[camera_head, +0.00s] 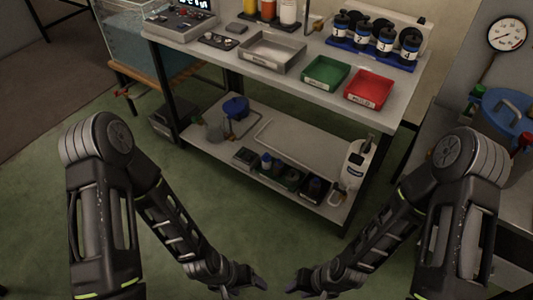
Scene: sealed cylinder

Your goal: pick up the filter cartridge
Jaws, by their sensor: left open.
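Several black cylinders with white number labels stand upright in a blue rack (350,45) at the back right of the bench top. They may be filter cartridges, but I cannot tell for certain which thing is the task's cartridge. My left gripper (257,281) is low at the bottom centre, open, with nothing visible in it. My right gripper (298,284) is just right of it, small and dark, and its jaw opening cannot be made out. Both are in front of the bench, apart from everything on it.
The bench top (228,62) holds a grey metal tray (272,54), a green bin (325,75) and a red bin (368,90). The lower shelf (290,140) carries small containers and a white canister (354,165). A blue-lidded drum (508,108) stands at right. Green floor (200,190) is clear.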

